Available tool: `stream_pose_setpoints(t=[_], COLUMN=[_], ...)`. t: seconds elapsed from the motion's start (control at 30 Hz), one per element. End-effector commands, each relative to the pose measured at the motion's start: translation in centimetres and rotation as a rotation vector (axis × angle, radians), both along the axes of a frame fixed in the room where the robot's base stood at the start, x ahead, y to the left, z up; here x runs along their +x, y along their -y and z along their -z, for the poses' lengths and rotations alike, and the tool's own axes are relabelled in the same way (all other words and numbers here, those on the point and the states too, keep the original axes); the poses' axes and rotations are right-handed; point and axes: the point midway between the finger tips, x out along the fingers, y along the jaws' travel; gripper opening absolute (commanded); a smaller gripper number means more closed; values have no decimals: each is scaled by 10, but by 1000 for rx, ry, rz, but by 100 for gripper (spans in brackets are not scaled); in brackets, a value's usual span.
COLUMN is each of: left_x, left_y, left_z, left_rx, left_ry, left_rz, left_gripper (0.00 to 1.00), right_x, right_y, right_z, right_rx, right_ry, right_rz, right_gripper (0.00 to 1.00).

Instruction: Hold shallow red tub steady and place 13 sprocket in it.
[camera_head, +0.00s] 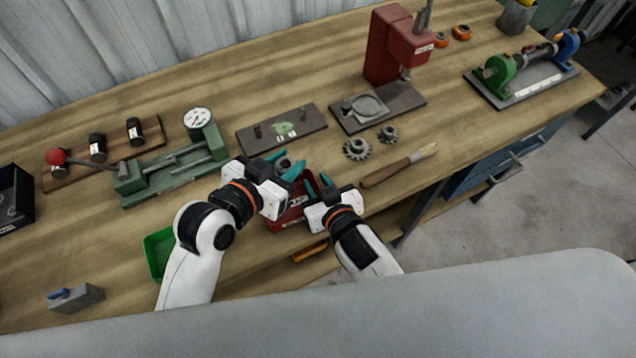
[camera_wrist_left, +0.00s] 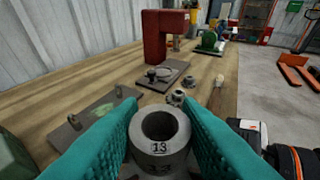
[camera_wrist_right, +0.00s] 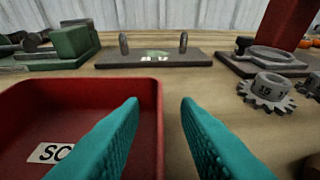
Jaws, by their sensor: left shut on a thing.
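My left gripper (camera_head: 284,168) is shut on a grey sprocket, whose hub marked 13 (camera_wrist_left: 160,146) shows between the teal fingers in the left wrist view. In the head view this sprocket (camera_head: 284,162) is held by the far side of the shallow red tub (camera_head: 290,215), which the arms partly hide. The tub (camera_wrist_right: 90,88) fills the left of the right wrist view, with a white label inside. My right gripper (camera_wrist_right: 160,103) is open, its fingers either side of the tub's right wall; I cannot tell whether they touch it. In the head view this gripper (camera_head: 318,184) is at the tub's right side.
Two more sprockets (camera_head: 356,149) (camera_head: 388,133) and a brush (camera_head: 398,166) lie to the right. A pegged plate (camera_head: 281,130) and a red press (camera_head: 392,45) stand behind. A green dial fixture (camera_head: 170,175) and a green bin (camera_head: 158,254) are left.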

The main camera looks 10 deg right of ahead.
Motion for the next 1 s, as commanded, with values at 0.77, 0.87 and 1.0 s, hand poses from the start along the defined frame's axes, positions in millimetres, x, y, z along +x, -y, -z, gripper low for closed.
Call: stream_pose_setpoints(t=[0.77, 0.87, 1.0], left_x=[-1, -4, -13], left_y=[-1, -8, -25], left_z=[1, 8, 21], left_rx=[-2, -1, -2], left_ry=[1, -1, -1], left_rz=[-14, -66, -203], left_gripper=[0, 0, 0], right_x=[0, 0, 0], right_y=[0, 0, 0], right_z=[0, 0, 0], right_rx=[0, 0, 0], right_ry=[-1, -1, -1], right_rz=[0, 0, 0], right_gripper=[0, 0, 0])
